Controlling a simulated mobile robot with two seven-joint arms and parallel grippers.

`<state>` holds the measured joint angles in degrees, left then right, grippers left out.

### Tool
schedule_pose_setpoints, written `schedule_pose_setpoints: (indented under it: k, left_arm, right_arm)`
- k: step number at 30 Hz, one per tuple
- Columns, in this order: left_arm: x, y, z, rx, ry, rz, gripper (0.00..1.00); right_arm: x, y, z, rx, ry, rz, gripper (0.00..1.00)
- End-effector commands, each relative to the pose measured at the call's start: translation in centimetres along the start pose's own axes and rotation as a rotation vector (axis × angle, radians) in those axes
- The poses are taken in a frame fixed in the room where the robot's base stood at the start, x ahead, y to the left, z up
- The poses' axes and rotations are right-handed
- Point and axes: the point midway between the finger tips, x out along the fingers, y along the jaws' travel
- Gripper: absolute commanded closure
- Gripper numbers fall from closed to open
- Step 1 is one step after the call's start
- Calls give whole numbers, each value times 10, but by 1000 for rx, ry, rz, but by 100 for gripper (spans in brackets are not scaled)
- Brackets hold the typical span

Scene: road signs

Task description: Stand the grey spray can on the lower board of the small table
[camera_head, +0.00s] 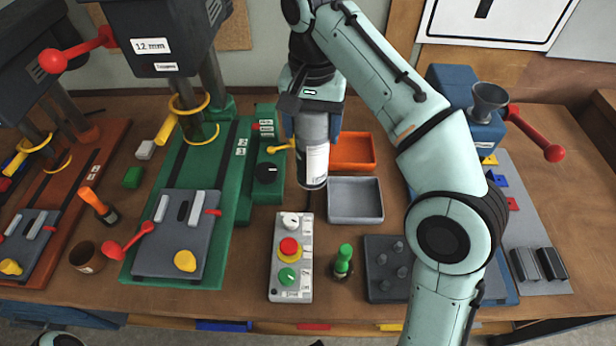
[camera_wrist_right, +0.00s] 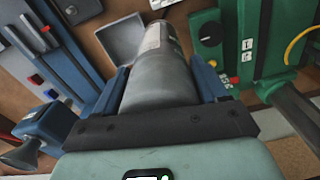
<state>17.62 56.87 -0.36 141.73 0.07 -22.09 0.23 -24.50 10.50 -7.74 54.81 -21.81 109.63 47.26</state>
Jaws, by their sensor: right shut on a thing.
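I cannot make out a small table with a lower board in either view. My left gripper is not in view.
The wooden workbench (camera_head: 540,130) carries a green drill press (camera_head: 222,180), an orange tray (camera_head: 350,152), a grey tray (camera_head: 355,200), a button box (camera_head: 291,258), a green-handled tool (camera_head: 343,262) and a blue machine (camera_head: 465,100). The right arm covers the bench's middle right.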

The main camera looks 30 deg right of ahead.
Motion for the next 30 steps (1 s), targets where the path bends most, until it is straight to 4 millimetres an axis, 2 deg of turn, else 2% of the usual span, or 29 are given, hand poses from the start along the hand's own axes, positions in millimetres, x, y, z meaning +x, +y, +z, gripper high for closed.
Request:
schedule_pose_setpoints:
  k: [1,3,9,14,21,30]
  left_arm:
    - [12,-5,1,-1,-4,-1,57]
    - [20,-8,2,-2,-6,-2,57]
    - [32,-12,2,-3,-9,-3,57]
    - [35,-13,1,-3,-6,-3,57]
    - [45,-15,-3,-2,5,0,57]
    - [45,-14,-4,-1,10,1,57]
  right_arm:
    - [19,1,1,0,-2,2,75]
    - [37,1,0,0,-2,2,75]
    - [69,0,0,0,0,-1,75]
    - [79,0,0,0,1,-2,75]
    - [114,0,0,1,0,-1,75]
    - [117,0,0,0,1,-3,75]
